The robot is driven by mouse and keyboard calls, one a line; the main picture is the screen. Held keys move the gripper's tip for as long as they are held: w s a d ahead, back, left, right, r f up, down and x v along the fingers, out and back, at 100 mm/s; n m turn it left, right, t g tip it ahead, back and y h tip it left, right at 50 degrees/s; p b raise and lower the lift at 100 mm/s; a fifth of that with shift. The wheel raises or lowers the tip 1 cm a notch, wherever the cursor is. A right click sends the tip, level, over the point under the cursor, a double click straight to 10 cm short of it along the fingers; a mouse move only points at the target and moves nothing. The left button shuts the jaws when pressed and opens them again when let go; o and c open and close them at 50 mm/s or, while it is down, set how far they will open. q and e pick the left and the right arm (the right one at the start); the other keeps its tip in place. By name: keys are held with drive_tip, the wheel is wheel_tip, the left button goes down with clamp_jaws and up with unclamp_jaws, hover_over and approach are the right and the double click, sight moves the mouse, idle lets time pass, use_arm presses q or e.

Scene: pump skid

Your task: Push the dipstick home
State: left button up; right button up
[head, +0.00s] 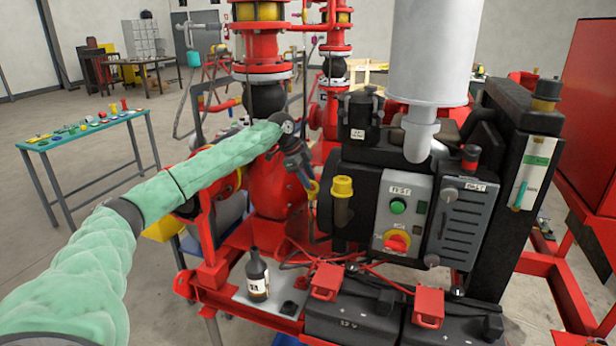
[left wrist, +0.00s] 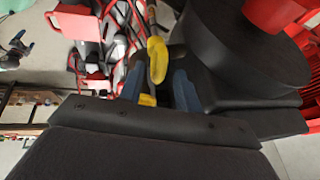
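The dipstick's yellow loop handle (head: 313,188) shows at the left side of the black engine in the head view, just by my left gripper (head: 305,181). In the left wrist view the yellow loop (left wrist: 157,60) lies between and just beyond the blue fingertips of the left gripper (left wrist: 158,78). The fingers stand apart, with a gap beside the loop, so the gripper looks open. The dipstick's shaft and its seat are hidden. My right gripper is in neither view.
A yellow filler cap (head: 342,187) stands close to the right of the gripper. The engine's control panel (head: 402,214) is farther right. A dark bottle (head: 257,274) stands on the skid below. Batteries with red terminal covers (head: 327,281) sit in front.

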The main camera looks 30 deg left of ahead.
use_arm(q)
drive_tip(key=shift+d+f, duration=0.1)
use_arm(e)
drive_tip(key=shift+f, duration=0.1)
use_arm(q)
clamp_jaws()
drive_tip(key=shift+f, duration=0.25)
wheel_tip(320, 180, down, 9)
drive_tip(key=shift+r+b, duration=0.15)
drive_tip(key=shift+b, duration=0.6)
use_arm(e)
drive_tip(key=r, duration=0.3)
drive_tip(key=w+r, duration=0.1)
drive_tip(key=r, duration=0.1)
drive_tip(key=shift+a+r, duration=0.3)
use_arm(q)
unclamp_jaws()
